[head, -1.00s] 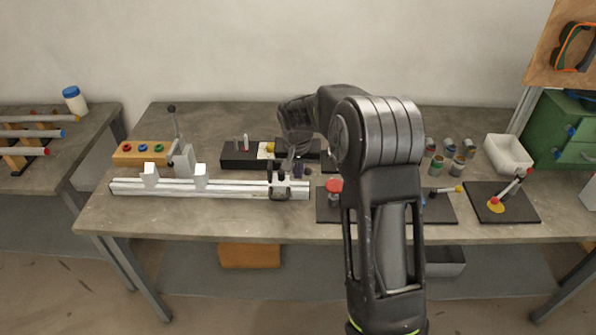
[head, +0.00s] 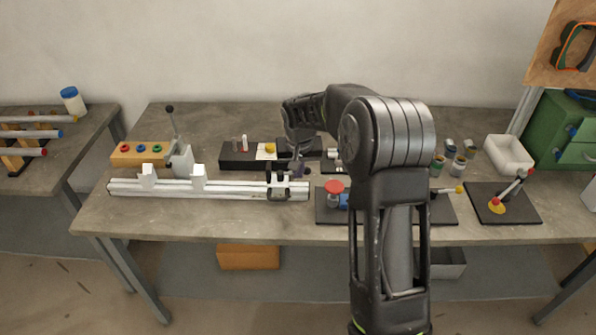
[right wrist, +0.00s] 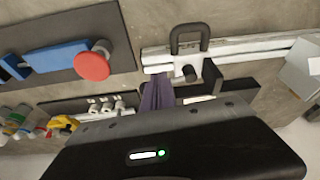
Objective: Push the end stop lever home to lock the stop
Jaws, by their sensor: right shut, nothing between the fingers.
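The end stop (head: 278,187) is a dark and pale piece near the right end of the white rail (head: 230,190). In the right wrist view a black loop (right wrist: 190,38) stands across the rail and a black knob (right wrist: 190,73) sits beside it; I cannot tell which is the lever. My right gripper (head: 298,172) is shut and empty, just behind the rail end and right of the stop. Its purple fingertips (right wrist: 157,92) show in the right wrist view beside the stop; contact cannot be judged. My left gripper is out of view.
A red knob (head: 334,186) on a dark plate stands right of the rail end. A black block with pins (head: 238,160) lies behind the rail. A clamp with a tall lever (head: 180,155) stands at the left. The bench front (head: 190,222) is clear.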

